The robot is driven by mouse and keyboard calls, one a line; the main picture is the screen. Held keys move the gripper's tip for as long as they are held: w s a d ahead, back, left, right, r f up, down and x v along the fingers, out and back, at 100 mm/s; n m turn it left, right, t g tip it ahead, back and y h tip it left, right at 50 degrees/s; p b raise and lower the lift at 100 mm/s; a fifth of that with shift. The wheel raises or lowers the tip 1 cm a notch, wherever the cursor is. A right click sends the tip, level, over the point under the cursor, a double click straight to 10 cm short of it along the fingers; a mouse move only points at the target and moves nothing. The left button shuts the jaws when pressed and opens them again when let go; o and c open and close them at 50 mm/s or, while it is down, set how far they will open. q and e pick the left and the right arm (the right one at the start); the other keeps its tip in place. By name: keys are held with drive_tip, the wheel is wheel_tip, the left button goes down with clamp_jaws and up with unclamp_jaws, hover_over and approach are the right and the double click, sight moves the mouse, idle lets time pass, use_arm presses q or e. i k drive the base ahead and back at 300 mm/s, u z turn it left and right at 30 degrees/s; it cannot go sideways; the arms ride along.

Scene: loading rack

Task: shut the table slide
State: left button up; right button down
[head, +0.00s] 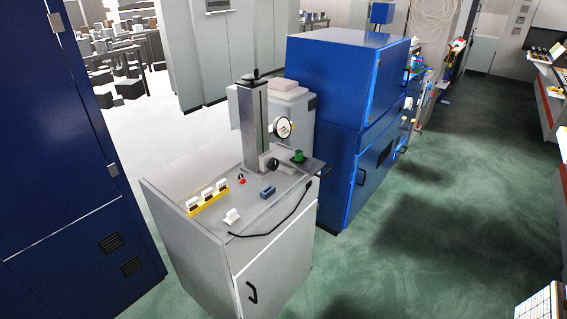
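A dark flat plate (315,168), which looks like the table slide, juts out at the right of the bench machine (252,125) in the head view. It reaches past the right edge of the grey cabinet (190,255). A green round piece (298,156) sits on the plate. A round white dial (282,127) and a black knob (272,164) are on the machine. The plate's inner end is hard to make out beside the machine. Neither of my grippers is in view.
A yellow holder (208,200) with white pieces, a white block (232,216) and a blue block (267,192) lie on the cabinet top. A black handle (252,292) is on its door. A blue cabinet (345,75) stands close behind. Green floor (440,220) is open at right.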

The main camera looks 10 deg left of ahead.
sight(310, 165)
drive_tip(key=u, duration=0.45)
drive_tip(key=i, duration=1.3)
drive_tip(key=z, duration=0.35)
